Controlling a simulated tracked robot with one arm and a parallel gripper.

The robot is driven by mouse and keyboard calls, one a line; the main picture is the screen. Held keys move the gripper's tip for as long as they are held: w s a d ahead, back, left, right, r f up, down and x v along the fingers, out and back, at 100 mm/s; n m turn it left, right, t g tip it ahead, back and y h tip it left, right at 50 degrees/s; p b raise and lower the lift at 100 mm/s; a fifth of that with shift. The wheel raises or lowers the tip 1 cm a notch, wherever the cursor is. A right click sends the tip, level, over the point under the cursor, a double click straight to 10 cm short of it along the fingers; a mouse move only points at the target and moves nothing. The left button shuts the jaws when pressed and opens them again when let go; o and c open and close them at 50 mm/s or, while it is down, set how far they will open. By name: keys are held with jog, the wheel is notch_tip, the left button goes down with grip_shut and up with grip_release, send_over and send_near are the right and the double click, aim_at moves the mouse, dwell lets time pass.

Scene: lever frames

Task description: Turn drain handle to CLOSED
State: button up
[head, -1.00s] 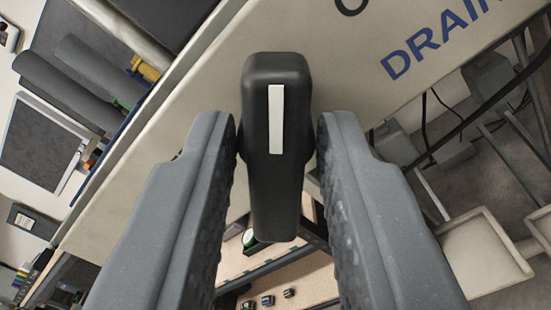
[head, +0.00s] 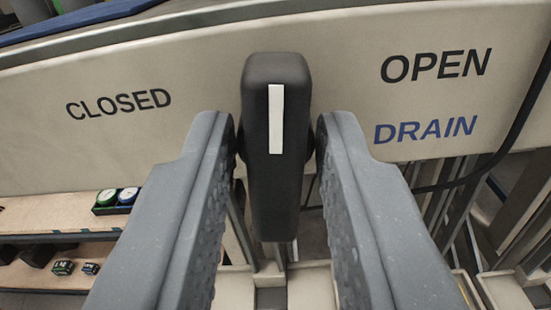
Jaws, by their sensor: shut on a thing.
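The drain handle (head: 262,200) is a black bar with a white stripe on its upper part. It stands upright in the picture at the middle of the cream panel (head: 225,75). The word CLOSED (head: 118,103) is printed to its left, OPEN (head: 436,66) to its right, and blue DRAIN (head: 425,130) below OPEN. The stripe points up, between the two words and at neither. My gripper (head: 277,140) is shut on the handle, one grey finger against each side. The handle's pivot is hidden.
A black cable (head: 515,135) hangs at the right, past the panel's edge. Wooden shelves (head: 70,215) with small round gauges (head: 117,198) show at lower left. Metal frame bars and pale trays lie below and behind the panel.

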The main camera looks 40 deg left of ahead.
jog(key=n, duration=0.2)
jog(key=n+b, duration=0.1)
jog(key=n, duration=0.1)
jog(key=n+b, duration=0.1)
jog(key=n, duration=0.1)
jog(key=shift+d+f, duration=0.2)
jog(key=shift+f, duration=0.1)
jog(key=shift+a+r+n+b, duration=0.15)
jog(key=shift+n+b, duration=1.1)
jog(key=shift+n, duration=0.85)
jog(key=o, duration=0.8)
jog(key=p+v, duration=0.2)
jog(key=v, duration=1.1)
jog(key=shift+s+p, duration=0.3)
jog(key=shift+p, duration=0.05)
